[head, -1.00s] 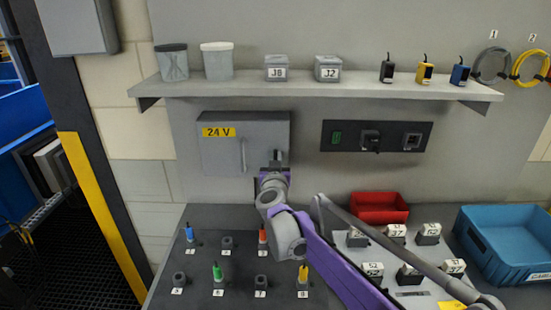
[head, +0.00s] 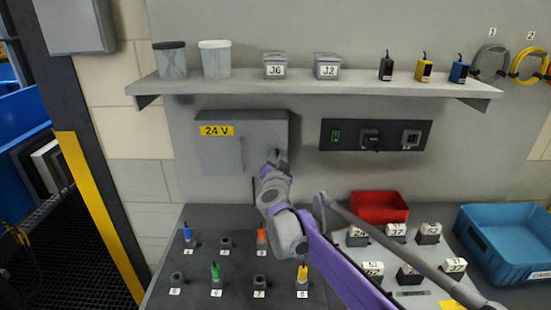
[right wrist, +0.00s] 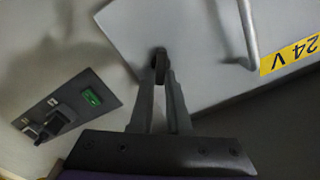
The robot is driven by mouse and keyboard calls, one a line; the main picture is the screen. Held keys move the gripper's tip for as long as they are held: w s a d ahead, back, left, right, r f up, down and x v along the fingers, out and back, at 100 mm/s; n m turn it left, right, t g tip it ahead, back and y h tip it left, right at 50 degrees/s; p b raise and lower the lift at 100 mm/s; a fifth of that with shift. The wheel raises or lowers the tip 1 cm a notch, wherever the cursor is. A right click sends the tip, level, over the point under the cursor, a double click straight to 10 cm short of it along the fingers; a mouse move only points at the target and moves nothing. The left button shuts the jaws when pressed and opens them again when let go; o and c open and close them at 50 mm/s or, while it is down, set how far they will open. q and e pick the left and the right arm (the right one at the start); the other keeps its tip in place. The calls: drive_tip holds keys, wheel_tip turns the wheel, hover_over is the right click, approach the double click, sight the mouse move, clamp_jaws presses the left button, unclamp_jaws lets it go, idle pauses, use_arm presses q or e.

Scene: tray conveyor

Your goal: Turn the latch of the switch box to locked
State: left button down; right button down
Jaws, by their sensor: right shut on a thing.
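The switch box (head: 215,158) is a grey wall box with a yellow "24 V" label (head: 217,130) and a vertical bar handle on its door. The label also shows in the right wrist view (right wrist: 290,54), where the box is tilted. The small dark latch (right wrist: 160,64) is at the door's edge, between the fingertips of my right gripper (right wrist: 161,78). My right gripper is shut on the latch. In the head view the right gripper (head: 277,157) covers the latch at the box's right side, so its exact angle is hard to tell. My left gripper is not in view.
A shelf (head: 330,88) with cups, small boxes and sensors runs above the box. A black switch panel (head: 340,134) is to its right. Below are a bench (head: 205,285) with coloured plugs, a red bin (head: 378,208) and a blue crate (head: 500,262).

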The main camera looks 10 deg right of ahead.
drive_tip(key=m, duration=0.7)
drive_tip(key=m+p, duration=0.1)
drive_tip(key=m, duration=0.3)
drive_tip(key=shift+d+f, duration=0.25)
drive_tip(key=shift+f, duration=0.15)
drive_tip(key=c, duration=0.9)
unclamp_jaws()
drive_tip(key=s, duration=0.3)
drive_tip(key=s+a+b, duration=0.1)
drive_tip(key=s, duration=0.3)
drive_tip(key=s+a, duration=0.1)
drive_tip(key=s, duration=0.2)
drive_tip(key=shift+s+a+b, duration=0.1)
drive_tip(key=shift+s+b, duration=0.2)
drive_tip(key=shift+s, duration=0.05)
